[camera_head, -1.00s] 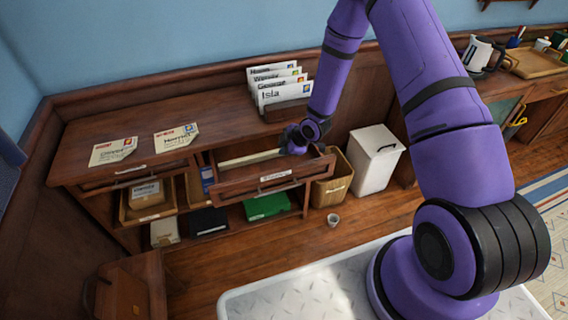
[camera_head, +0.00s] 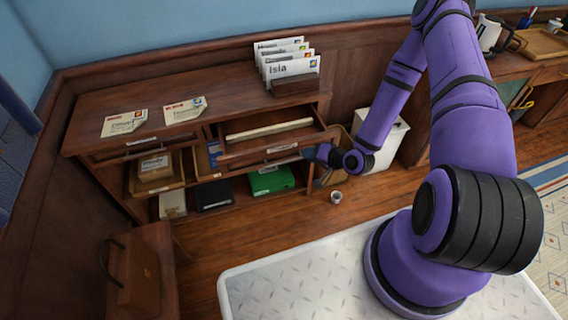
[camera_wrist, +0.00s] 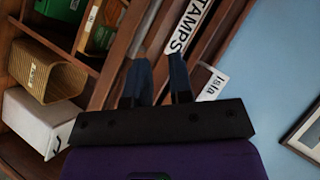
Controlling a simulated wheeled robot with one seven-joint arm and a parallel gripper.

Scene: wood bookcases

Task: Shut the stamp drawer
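The stamp drawer is a wooden drawer pulled out of the right part of the cabinet; its front (camera_head: 250,158) bears a white label and a handle. A long pale strip (camera_head: 268,130) lies inside it. In the wrist view the label (camera_wrist: 183,30) reads "STAMPS". My gripper (camera_head: 314,153) is at the right end of the drawer front, just outside it. In the wrist view its two dark fingers (camera_wrist: 163,82) stand apart with nothing held between them. I cannot tell whether they touch the drawer.
Name cards in a wooden holder (camera_head: 296,87) stand on the cabinet top, with letters (camera_head: 124,123) at left. Below are a green box (camera_head: 271,180) and dark box (camera_head: 214,194). A wicker bin (camera_wrist: 45,72) and white bin (camera_wrist: 38,122) stand beside the cabinet. A small cup (camera_head: 336,196) is on the floor.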

